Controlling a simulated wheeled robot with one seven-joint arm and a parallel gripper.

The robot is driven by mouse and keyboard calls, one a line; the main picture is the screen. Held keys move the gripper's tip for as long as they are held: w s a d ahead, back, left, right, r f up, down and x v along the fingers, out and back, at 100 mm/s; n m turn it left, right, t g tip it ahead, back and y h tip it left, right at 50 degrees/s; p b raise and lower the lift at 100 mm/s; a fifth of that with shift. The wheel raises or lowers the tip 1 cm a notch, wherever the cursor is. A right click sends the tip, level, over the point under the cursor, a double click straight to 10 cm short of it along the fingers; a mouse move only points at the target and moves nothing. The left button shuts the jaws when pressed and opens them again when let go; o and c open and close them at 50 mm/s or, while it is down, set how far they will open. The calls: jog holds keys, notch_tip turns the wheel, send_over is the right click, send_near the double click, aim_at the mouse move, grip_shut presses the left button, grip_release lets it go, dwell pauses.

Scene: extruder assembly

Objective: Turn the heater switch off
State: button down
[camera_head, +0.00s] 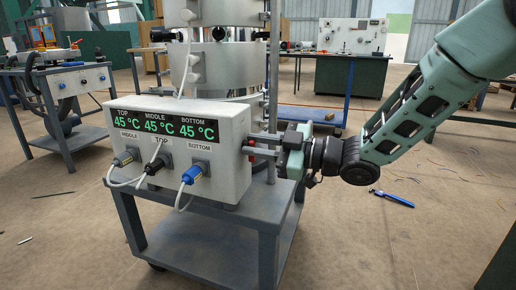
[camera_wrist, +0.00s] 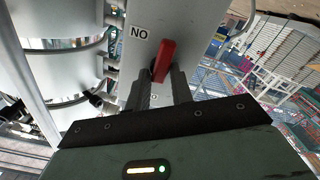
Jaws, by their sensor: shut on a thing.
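The control box (camera_head: 222,165) stands on a grey cart, its front display reading 45 °C for top, middle and bottom. The red heater switch (camera_wrist: 164,62) is on the box's right side face. In the wrist view a label reading "NO", which looks like an upside-down "ON", is beyond it at the upper left. Part of another label shows between the fingers. My gripper (camera_head: 262,146) meets that side face from the right. In the wrist view my gripper (camera_wrist: 160,88) has its two dark fingers shut on the near end of the red switch. The exact contact is partly hidden.
Blue (camera_head: 193,174) and black plugs with white cables hang on the box's front. A metal barrel (camera_head: 215,70) stands behind the box. A blue pen-like tool (camera_head: 393,198) lies on the floor at right. Workbenches stand farther back; the floor right of the cart is mostly free.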

jog(key=shift+s+f, duration=0.25)
jog(key=shift+f, duration=0.05)
jog(key=c, duration=1.4)
grip_release()
jog(key=shift+o, duration=0.5)
jog(key=shift+w+r, duration=0.1)
jog(key=shift+r, duration=0.1)
jog(key=p+v, duration=0.4)
jog(key=v, duration=1.3)
jog(key=shift+d+p, duration=0.15)
jog(key=shift+p, duration=0.25)
